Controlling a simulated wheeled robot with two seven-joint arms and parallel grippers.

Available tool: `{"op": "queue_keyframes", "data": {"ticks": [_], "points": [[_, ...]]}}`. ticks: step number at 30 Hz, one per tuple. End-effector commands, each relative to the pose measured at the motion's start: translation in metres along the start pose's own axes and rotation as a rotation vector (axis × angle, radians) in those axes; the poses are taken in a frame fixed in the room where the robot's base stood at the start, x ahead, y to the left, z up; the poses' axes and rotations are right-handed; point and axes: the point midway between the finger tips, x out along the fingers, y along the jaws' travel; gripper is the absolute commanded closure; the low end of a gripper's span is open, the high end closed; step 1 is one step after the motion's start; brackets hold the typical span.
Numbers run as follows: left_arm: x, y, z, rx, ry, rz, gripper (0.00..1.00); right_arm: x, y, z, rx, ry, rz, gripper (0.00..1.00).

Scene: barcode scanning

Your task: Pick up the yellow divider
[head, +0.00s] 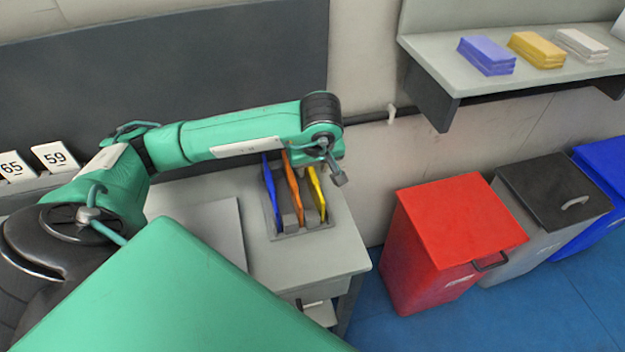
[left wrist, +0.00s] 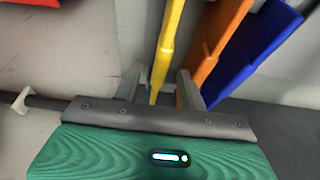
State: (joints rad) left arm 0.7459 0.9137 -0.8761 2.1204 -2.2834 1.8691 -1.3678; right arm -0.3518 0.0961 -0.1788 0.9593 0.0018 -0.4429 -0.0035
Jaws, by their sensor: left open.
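The yellow divider (head: 317,193) stands upright at the right end of a grey rack (head: 300,234) on the table, beside the orange divider (head: 292,188) and the blue divider (head: 271,190). My left gripper (head: 327,172) is over the yellow divider. In the left wrist view, my left gripper (left wrist: 161,84) is open, and the yellow divider (left wrist: 170,35) runs between its two fingers. The orange divider (left wrist: 215,45) is close to the right finger, with the blue divider (left wrist: 258,45) beyond it. I cannot tell whether a finger touches a divider. My right gripper is not in view.
A red bin (head: 455,225), a grey bin (head: 530,235) and a blue bin (head: 605,165) stand on the floor to the right. A wall shelf (head: 465,85) holds blue, yellow and white stacks. Number cards 65 and 59 (head: 55,157) are at left.

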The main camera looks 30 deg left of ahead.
Motion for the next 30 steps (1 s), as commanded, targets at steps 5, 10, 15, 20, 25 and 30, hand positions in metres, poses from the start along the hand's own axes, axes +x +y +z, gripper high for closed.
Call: {"op": "queue_keyframes", "data": {"ticks": [5,10,15,20,25,30], "points": [[0.021,0.000,0.006,0.002,-0.004,-0.003,0.59,-0.004,-0.002,0.001,0.000,0.004,-0.002,0.55],[0.042,0.000,0.007,0.000,-0.002,-0.002,0.59,-0.003,-0.004,0.007,0.000,-0.004,-0.005,0.55],[0.047,0.000,0.006,0.001,-0.001,0.000,0.59,-0.002,-0.006,0.008,0.000,-0.002,-0.007,0.55],[0.046,0.000,0.006,0.001,0.000,0.000,0.65,-0.002,-0.006,0.010,0.000,-0.004,-0.007,0.55],[0.046,0.000,0.006,0.001,0.000,0.000,0.98,-0.003,-0.007,0.013,0.000,-0.009,-0.008,0.55],[0.046,0.000,0.006,0.001,0.000,0.000,1.00,-0.003,-0.007,0.015,0.000,-0.013,-0.008,0.55]]}}
